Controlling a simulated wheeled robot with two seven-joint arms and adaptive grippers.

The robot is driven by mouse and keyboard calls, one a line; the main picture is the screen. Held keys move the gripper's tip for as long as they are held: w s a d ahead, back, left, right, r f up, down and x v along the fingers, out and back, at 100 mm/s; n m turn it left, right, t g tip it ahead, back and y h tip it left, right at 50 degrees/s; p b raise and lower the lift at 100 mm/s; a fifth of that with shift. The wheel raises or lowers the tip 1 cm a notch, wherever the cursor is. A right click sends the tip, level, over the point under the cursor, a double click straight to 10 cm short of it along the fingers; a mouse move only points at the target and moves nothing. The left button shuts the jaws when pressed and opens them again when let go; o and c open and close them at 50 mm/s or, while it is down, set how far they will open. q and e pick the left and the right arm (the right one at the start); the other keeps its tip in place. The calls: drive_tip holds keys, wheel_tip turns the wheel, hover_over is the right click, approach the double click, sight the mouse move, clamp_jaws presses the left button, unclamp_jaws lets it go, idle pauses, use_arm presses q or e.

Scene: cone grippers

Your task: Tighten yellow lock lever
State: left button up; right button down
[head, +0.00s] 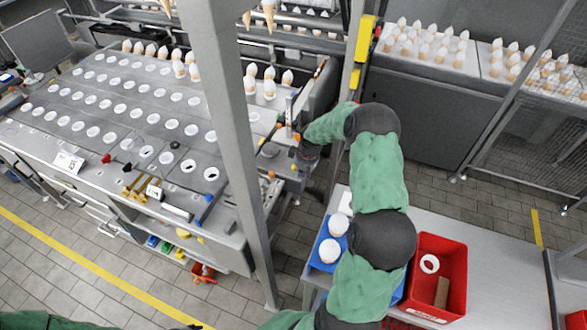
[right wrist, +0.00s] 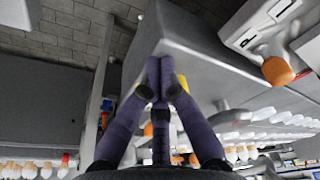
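My right gripper (head: 305,152) is at the right end of the cone machine (head: 130,115), beside its corner post and small orange knobs (head: 297,137). In the right wrist view the purple fingers of my right gripper (right wrist: 160,65) come together at their tips, with nothing visible between them. They are in front of a grey machine panel. An orange-ended knob (right wrist: 277,70) is to the right of the fingers, apart from them. I cannot make out a yellow lock lever for certain; the gripper and arm hide part of this corner. My left gripper is not in view.
A grey upright post (head: 225,110) crosses the view left of my right arm. A red bin (head: 440,275) and a blue tray (head: 326,250) with white round pieces are on the side table. Several filled cones (head: 430,45) stand at the back right.

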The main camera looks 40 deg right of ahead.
drive_tip(key=shift+s+a+f, duration=0.15)
drive_tip(key=shift+a+f, duration=0.15)
drive_tip(key=shift+w+r+p, duration=0.2)
drive_tip(key=shift+r+p, duration=0.3)
drive_tip(key=shift+r, duration=0.25)
drive_tip(key=shift+r+p, duration=0.35)
drive_tip(key=shift+r, duration=0.35)
drive_tip(key=p+v, duration=0.1)
drive_tip(key=v, duration=0.1)
drive_tip(key=w+p+v, duration=0.1)
drive_tip(key=v, duration=0.2)
drive_tip(key=shift+r+p, duration=0.25)
drive_tip(key=shift+p, duration=0.15)
drive_tip(key=shift+d, duration=0.1)
